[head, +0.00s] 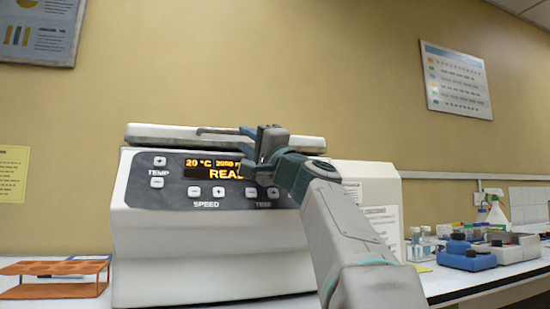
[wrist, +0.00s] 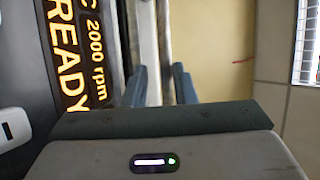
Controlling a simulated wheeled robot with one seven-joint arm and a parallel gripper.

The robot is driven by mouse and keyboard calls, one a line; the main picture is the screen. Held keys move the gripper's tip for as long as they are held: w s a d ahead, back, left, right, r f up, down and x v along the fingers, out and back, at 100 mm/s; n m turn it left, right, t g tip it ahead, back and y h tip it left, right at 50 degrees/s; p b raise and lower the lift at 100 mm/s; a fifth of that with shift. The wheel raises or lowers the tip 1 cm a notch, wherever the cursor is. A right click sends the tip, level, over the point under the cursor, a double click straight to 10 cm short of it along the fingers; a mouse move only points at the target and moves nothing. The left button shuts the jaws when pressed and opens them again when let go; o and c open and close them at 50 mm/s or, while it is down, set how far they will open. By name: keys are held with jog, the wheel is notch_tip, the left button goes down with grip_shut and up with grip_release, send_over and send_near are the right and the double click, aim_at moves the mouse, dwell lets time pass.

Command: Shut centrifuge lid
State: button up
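The white and grey centrifuge (head: 215,250) stands on the bench, with a lit panel showing "READY", 20 °C and 2000 rpm. Its lid (head: 160,133) lies low and nearly flat across the top; I cannot tell whether it is fully seated. My gripper (head: 258,142) is at the lid's front edge, above the panel, and hides part of the display. In the wrist view my gripper (wrist: 160,87) shows two blue-grey fingers apart, with the pale lid edge (wrist: 146,40) in line with the gap. Whether they touch the lid is unclear.
An orange tube rack (head: 55,290) stands left of the centrifuge. The wall (head: 300,60) is behind; the air above the lid is clear.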

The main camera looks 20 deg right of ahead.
jog(key=v, duration=1.1)
jog(key=shift+s, duration=0.2)
